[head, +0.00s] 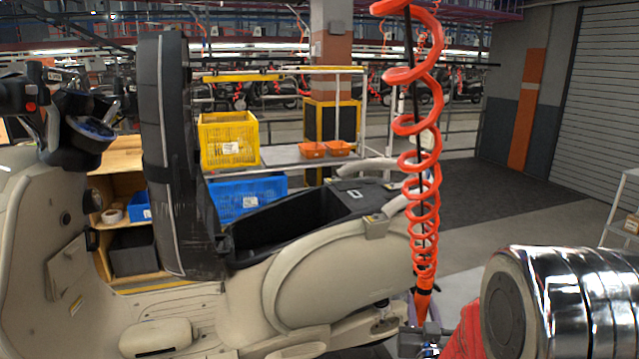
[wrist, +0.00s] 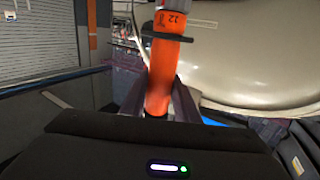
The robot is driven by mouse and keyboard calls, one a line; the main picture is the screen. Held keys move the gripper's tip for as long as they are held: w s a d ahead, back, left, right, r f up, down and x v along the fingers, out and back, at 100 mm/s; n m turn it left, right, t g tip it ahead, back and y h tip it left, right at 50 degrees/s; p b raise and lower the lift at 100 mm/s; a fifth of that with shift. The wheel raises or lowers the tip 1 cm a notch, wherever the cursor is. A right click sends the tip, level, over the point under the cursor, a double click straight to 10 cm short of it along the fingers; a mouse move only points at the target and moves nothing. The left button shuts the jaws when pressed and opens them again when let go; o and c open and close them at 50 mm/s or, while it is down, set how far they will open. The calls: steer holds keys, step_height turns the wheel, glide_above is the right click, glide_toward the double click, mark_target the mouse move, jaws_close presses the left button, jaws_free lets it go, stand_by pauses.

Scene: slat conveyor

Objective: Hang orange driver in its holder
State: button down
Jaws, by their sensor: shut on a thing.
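The orange driver (wrist: 164,75) stands nearly upright in the middle of the wrist view, with a dark marking near its top. My gripper (wrist: 160,92) is shut on it, one dark finger on each side. A dark flat collar (wrist: 167,37) crosses its upper part, with a grey piece above; I cannot tell whether this is the holder or part of the driver. In the head view an orange coiled hose (head: 421,185) hangs at right of centre and ends in an orange tapered piece (head: 422,306).
A beige scooter body (head: 320,285) with an open dark seat compartment (head: 290,228) fills the left and centre, close to the hose. Its raised black seat (head: 165,150) stands upright. Behind are a yellow crate (head: 228,140) and a blue crate (head: 245,198). Floor at right is open.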

steer(key=a+f+n+y, duration=0.1)
steer(key=a+f+y, duration=0.1)
steer(key=a, duration=0.7)
steer(key=shift+w+f+n+y, duration=0.15)
steer(key=shift+f+n+y, duration=0.25)
steer(key=shift+f, duration=0.25)
